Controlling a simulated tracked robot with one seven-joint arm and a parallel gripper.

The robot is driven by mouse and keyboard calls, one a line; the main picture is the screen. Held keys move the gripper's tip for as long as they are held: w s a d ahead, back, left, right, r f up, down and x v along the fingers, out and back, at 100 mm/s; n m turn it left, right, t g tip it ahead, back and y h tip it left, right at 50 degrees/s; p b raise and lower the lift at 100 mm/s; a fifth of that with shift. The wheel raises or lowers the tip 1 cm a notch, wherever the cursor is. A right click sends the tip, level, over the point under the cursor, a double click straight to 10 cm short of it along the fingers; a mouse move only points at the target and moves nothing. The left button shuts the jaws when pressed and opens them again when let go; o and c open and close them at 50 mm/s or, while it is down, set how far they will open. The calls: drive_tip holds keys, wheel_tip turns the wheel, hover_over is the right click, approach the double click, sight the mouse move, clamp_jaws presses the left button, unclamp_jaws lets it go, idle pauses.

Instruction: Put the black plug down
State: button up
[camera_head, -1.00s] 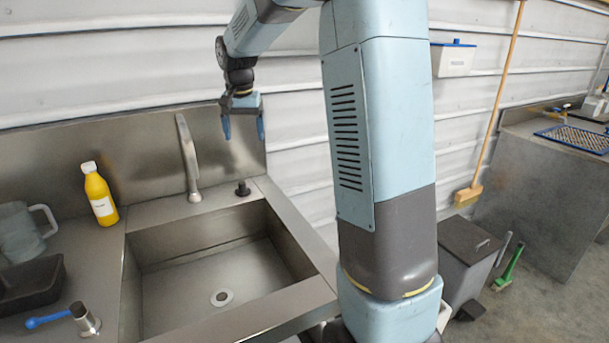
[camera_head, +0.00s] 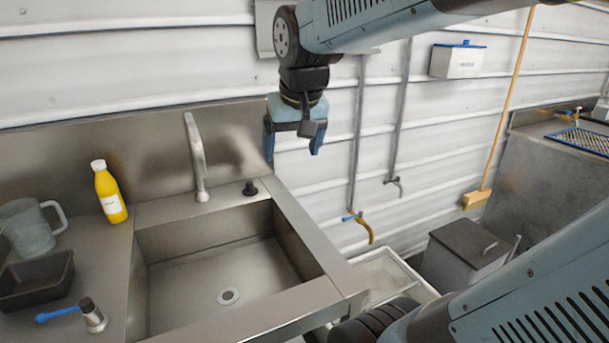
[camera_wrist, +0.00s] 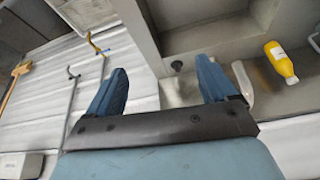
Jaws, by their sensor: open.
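The black plug (camera_head: 250,188) stands on the back ledge of the steel sink (camera_head: 322,262), right of the tap, near the back right corner of the basin. It also shows in the wrist view (camera_wrist: 177,66), beyond the gap between the fingers. My gripper (camera_head: 293,152) has blue fingers and is open and empty. It hangs above and to the right of the plug, clear of it, in front of the wall. In the wrist view my gripper (camera_wrist: 160,80) shows both fingers spread wide, with nothing between them touching either one.
The tap (camera_head: 195,155) rises just left of the plug. A yellow bottle (camera_head: 110,193), a clear jug (camera_head: 27,230) and a black tray (camera_head: 38,282) stand on the left counter. A grey bin (camera_head: 462,252) stands at right.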

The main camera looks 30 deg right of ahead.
drive_tip(key=s+f+n+t, duration=0.1)
drive_tip(key=s+f, duration=0.2)
drive_tip(key=s, duration=0.5)
drive_tip(key=shift+d, duration=0.2)
drive_tip(key=shift+c, duration=0.2)
